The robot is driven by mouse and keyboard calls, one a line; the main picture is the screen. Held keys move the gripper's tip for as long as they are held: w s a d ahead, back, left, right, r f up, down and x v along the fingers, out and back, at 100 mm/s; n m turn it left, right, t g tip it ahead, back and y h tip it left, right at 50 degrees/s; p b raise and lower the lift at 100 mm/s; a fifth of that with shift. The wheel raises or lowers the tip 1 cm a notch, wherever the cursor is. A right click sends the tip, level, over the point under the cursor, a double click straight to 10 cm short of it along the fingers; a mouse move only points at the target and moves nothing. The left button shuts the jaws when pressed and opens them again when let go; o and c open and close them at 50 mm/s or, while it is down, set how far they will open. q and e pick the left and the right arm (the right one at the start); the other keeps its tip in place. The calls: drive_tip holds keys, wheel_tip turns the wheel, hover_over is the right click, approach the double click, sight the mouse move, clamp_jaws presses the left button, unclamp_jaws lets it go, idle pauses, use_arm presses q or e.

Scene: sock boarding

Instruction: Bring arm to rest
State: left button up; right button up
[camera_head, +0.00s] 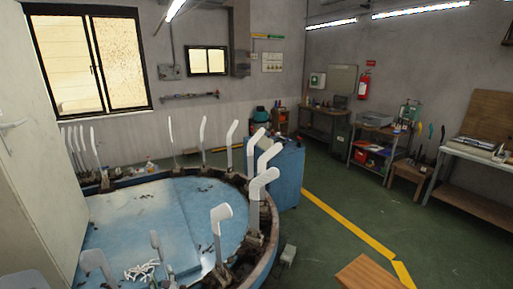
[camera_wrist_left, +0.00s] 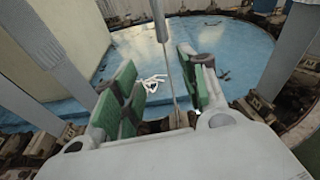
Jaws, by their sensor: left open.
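In the left wrist view my left gripper (camera_wrist_left: 157,72) is open, with green pads on both fingers. A thin upright grey board (camera_wrist_left: 161,22) shows in the gap between them; I cannot tell its depth, and no contact is clear. Below the fingers is the blue round table (camera_wrist_left: 235,50), with a small white tangled bundle (camera_wrist_left: 153,83) on it. In the head view the bundle (camera_head: 141,271) lies at the bottom left of the table (camera_head: 125,222). The left gripper is hard to make out there. My right gripper is in neither view.
Upright white sock boards (camera_head: 263,186) ring the table's rim, several at the right. A tall pale panel (camera_head: 35,150) stands at the left. A blue cabinet (camera_head: 287,175) stands behind the rim. Green floor (camera_head: 325,235) with a yellow line is open at the right.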

use_arm(q)
drive_tip(key=s+f+n+g+h, duration=0.1)
drive_tip(key=s+f+n+g, duration=0.4)
drive_tip(key=f, duration=0.6)
drive_tip(key=s+a+f+n+h, duration=0.1)
drive_tip(key=s+f+n+h, duration=0.15)
drive_tip(key=s+f, duration=0.6)
drive_tip(key=s+f+n+g+h, duration=0.1)
drive_tip(key=s+f+n+g, duration=0.25)
drive_tip(key=f, duration=1.05)
drive_tip(key=s+d+f+n+g+h, duration=0.1)
drive_tip(key=s+d+f+n, duration=0.2)
drive_tip(key=s, duration=0.8)
drive_tip(key=s+d+f+n+g+h, duration=0.1)
drive_tip(key=s+d+f+n, duration=0.3)
drive_tip(key=s+f+n, duration=0.3)
drive_tip(key=s+d+f+n+g+h+b, duration=0.1)
drive_tip(key=s+d+f+n, duration=0.3)
drive_tip(key=s, duration=1.1)
wheel_tip(320, 180, down, 2)
drive_tip(key=shift+f+n+g+h, duration=0.25)
drive_tip(key=shift+n+g+h, duration=0.1)
drive_tip(key=shift+n, duration=0.25)
drive_tip(key=shift+w, duration=0.1)
